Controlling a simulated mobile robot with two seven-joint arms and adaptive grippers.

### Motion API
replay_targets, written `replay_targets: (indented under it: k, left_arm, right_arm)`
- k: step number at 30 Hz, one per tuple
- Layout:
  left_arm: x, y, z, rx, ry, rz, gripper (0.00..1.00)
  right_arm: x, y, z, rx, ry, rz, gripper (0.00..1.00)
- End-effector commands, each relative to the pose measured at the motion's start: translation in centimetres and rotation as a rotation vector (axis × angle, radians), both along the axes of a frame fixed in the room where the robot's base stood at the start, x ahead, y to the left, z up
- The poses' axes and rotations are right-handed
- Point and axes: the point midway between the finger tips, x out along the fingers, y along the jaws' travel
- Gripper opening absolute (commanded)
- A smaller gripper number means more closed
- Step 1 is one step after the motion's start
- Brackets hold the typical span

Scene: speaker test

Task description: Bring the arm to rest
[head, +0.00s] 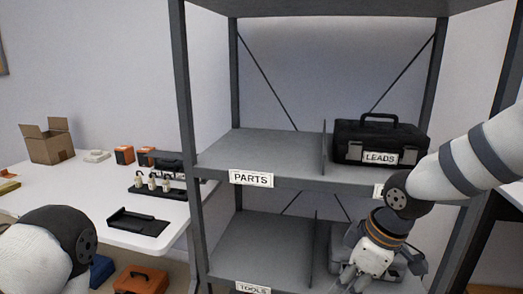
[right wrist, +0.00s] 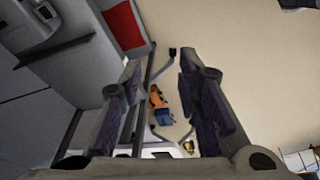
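My right arm (head: 465,163) comes in from the right and bends down in front of the shelf rack. Its gripper (head: 362,284) hangs low in front of the lower shelf, partly cut off by the bottom edge of the head view. In the right wrist view the two fingers of the right gripper (right wrist: 158,75) stand apart with nothing between them; the floor shows beyond. My left arm (head: 50,250) shows only as a rounded link at the lower left, and its gripper is out of view.
A black case labelled LEADS (head: 380,140) sits on the upper shelf (head: 265,150). A grey case (head: 338,240) on the lower shelf is partly hidden behind my right gripper. The white table (head: 95,190) holds a cardboard box (head: 48,143) and small tools. An orange case (head: 140,279) is below it.

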Motion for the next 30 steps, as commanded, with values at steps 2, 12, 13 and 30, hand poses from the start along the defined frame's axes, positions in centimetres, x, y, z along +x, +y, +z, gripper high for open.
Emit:
replay_targets:
  k: [2,12,13,30]
  left_arm:
    - [0.0,0.0,0.1,0.0,0.0,0.0,0.0]
    - [0.0,0.0,0.1,0.0,-0.002,0.0,0.0]
    - [0.0,0.0,0.1,0.0,-0.002,0.0,0.0]
    - [0.0,0.0,0.1,0.0,-0.002,0.0,0.0]
  right_arm:
    - [-4.9,1.3,-6.7,0.063,0.128,-0.132,0.31]
    - [-29.2,-3.0,-21.8,-0.044,0.422,-0.912,0.31]
    - [-30.6,-3.8,-21.9,-0.07,0.42,-0.951,0.31]
    - [-34.1,-6.1,-22.0,-0.147,0.397,-1.062,0.31]
